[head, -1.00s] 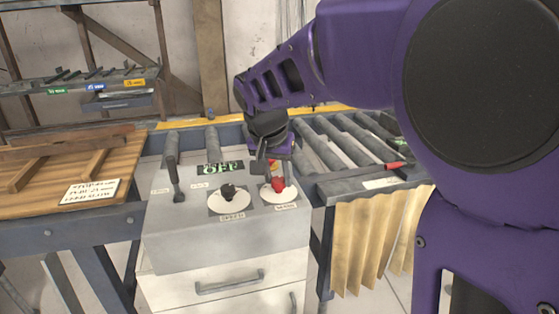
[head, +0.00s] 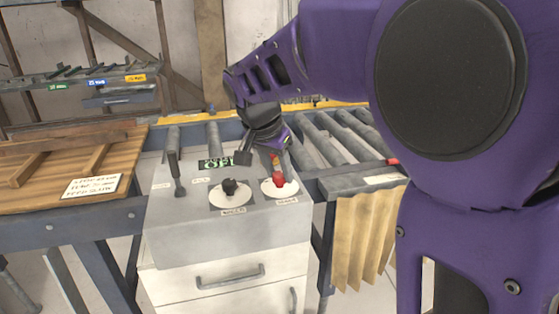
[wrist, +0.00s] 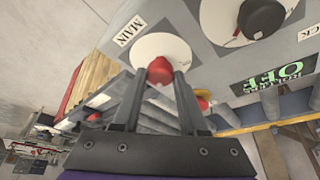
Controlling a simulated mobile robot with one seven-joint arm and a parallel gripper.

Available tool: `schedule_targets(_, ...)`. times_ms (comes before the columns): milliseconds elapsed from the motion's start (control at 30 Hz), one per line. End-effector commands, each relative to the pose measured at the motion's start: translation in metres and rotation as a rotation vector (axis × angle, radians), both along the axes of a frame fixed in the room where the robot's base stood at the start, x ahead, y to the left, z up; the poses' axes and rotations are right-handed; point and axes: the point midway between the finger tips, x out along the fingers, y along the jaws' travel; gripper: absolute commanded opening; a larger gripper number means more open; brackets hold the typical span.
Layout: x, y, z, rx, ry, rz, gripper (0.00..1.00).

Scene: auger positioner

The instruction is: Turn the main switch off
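The main switch is a red knob (head: 279,181) on a white disc at the right of the grey control box top, labelled MAIN in the wrist view. My gripper (head: 258,160) is above the back of the box, behind the knob. In the wrist view, the fingers of my gripper (wrist: 168,72) are apart, with nothing held. The red knob (wrist: 154,75) shows beyond the fingertips, near the left one and partly hidden by it. I cannot tell whether they touch.
A black knob (head: 230,187) on a white disc stands left of the red knob. A grey lever (head: 176,170) rises at the box's left. A red and yellow part (head: 276,165) is behind the main switch. Rollers (head: 330,140) lie right, a wooden pallet (head: 50,195) left.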

Motion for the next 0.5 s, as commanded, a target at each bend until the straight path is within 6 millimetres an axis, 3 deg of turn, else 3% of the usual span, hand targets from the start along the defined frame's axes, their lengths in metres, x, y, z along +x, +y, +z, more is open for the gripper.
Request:
schedule_targets(33,-0.0003,0.0,-0.0007,0.0,0.001,-0.001,0.49)
schedule_targets(167,-0.0002,0.0,-0.0005,0.0,0.001,0.0,0.71)
schedule_targets(500,-0.0008,0.0006,0.0026,0.001,0.0,0.0,0.71)
